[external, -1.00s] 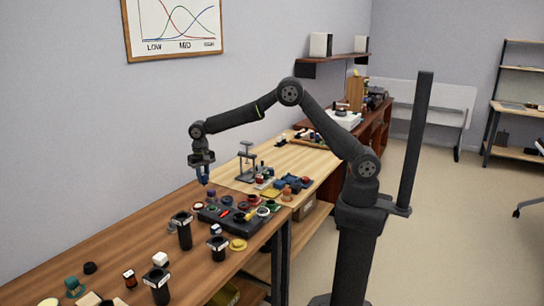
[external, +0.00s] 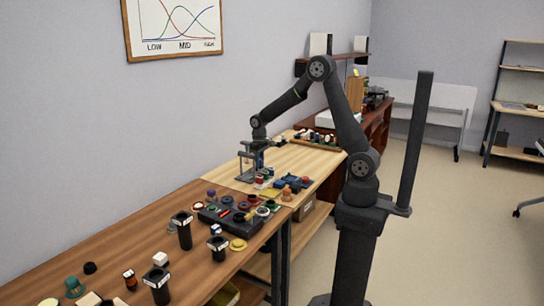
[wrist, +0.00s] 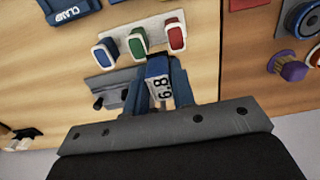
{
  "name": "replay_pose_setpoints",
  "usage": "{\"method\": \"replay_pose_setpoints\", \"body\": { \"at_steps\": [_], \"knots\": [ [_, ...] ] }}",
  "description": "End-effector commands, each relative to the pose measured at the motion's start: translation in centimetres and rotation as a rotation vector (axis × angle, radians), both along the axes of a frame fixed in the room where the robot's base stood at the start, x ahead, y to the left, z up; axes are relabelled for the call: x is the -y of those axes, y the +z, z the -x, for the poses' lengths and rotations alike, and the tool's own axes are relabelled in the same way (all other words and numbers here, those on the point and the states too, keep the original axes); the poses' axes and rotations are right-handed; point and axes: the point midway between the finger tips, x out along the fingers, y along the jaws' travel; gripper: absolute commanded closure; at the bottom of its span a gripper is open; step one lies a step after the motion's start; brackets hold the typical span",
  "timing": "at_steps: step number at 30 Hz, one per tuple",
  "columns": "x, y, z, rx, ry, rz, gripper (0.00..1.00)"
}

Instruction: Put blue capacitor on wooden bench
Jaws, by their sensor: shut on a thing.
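My gripper (external: 258,160) is over the light wooden bench (external: 313,157), close to a small grey stand (external: 243,176). In the wrist view it is shut on a blue capacitor (wrist: 158,68) with a pale label reading 6.8, between two blue fingers. The light wooden bench top (wrist: 55,80) lies below it. The capacitor is too small and covered to make out in the external view. I cannot tell its exact height above the bench.
Blue, green and red capped parts (wrist: 139,43) stand in a row beside the fingers. A blue clamp part (wrist: 70,10) lies further left. The browner bench in front (external: 140,239) carries a dark tray (external: 212,217), black cylinders (external: 184,233) and loose parts. Bare light wood shows toward the back.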

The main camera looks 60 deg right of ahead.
Motion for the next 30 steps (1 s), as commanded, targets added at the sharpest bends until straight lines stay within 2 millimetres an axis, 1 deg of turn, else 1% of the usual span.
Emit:
{"method": "replay_pose_setpoints", "body": {
  "at_steps": [5, 8, 11, 14, 15, 17, 18, 20, 21, 23, 24, 25, 26, 27, 29, 30],
  "knots": [
    [-0.3, 0.0, -0.2, 0.001, 0.000, 0.000, 1.00],
    [-1.6, 0.2, -1.2, 0.001, 0.004, 0.000, 1.00],
    [-4.1, 0.4, -2.9, 0.002, 0.006, 0.000, 1.00],
    [-7.9, 0.7, -4.9, 0.001, 0.009, 0.000, 1.00],
    [-9.7, 0.8, -5.7, 0.002, 0.010, 0.000, 1.00],
    [-12.6, 1.1, -6.8, 0.001, 0.010, 0.000, 1.00],
    [-14.7, 1.3, -7.5, 0.002, 0.010, 0.000, 1.00],
    [-18.0, 1.5, -8.3, 0.002, 0.011, 0.000, 1.00],
    [-20.2, 1.6, -8.7, 0.002, 0.011, -0.001, 1.00],
    [-23.4, 1.8, -9.1, 0.002, 0.010, -0.001, 1.00],
    [-25.6, 2.0, -9.2, 0.001, 0.010, 0.000, 1.00],
    [-27.3, 2.1, -9.3, 0.002, 0.010, -0.001, 1.00],
    [-28.9, 2.2, -9.3, 0.001, 0.010, 0.000, 1.00],
    [-31.0, 2.3, -9.2, 0.001, 0.009, 0.000, 1.00],
    [-33.8, 2.4, -8.9, 0.002, 0.009, -0.001, 1.00],
    [-35.6, 2.6, -8.6, 0.001, 0.008, 0.000, 1.00]
  ]
}}
